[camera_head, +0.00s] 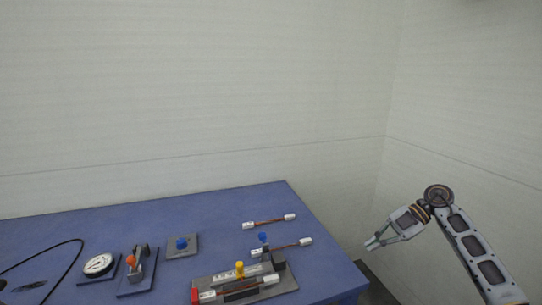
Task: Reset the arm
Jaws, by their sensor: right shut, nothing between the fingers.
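My right arm (470,245) comes in from the lower right, bent at a round joint. My right gripper (371,244) hangs off the right side of the blue table (215,207), apart from it and pointing left and down. It is shut and empty. My left arm and left gripper are not in view.
On the table are a dial gauge (98,264), a fixture with an orange knob (132,262), a plate with a blue knob (182,244), and a grey fixture (278,285) with a yellow knob (240,266). White-ended rods (270,221) lie at right. A black cable curves at left. Walls stand behind.

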